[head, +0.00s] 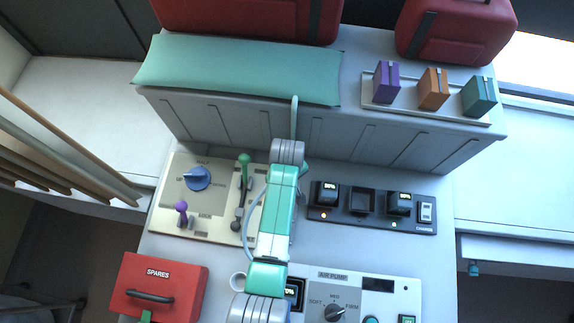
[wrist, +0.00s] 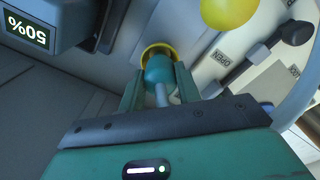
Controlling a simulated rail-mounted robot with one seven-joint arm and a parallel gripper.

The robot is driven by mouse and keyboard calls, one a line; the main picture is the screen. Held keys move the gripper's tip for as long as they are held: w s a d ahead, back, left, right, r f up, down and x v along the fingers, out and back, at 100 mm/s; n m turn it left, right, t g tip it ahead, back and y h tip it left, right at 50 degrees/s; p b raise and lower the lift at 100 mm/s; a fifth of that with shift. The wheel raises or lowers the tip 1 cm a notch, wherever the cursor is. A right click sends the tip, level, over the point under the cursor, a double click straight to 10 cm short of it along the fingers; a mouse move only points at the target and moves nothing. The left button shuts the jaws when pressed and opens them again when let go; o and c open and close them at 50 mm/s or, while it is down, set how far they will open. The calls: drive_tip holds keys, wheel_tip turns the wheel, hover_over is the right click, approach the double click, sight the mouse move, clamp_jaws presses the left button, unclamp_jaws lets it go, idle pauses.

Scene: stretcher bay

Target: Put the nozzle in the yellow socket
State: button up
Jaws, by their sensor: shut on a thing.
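In the wrist view, my gripper (wrist: 160,88) is shut on a teal nozzle (wrist: 159,69) with a grey hose running back from it. The yellow socket (wrist: 157,47) shows as a yellow ring just beyond the nozzle. The nozzle's far end overlaps the ring in the picture; I cannot tell whether it is inside or only in front of it. In the head view, my arm hides the gripper, the nozzle and the socket.
A yellow ball (wrist: 228,12) is close beyond the socket. A cream panel (head: 174,219) with a blue dial and green-knobbed lever lies left of my arm. A black battery panel (head: 376,226) lies right. A grey ledge (head: 372,138) stands behind; a red spares box (head: 164,287) sits front left.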

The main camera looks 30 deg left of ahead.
drive_tip(key=shift+f, duration=0.3)
drive_tip(key=o, duration=1)
wheel_tip(320, 180, up, 13)
drive_tip(key=shift+f, duration=0.2)
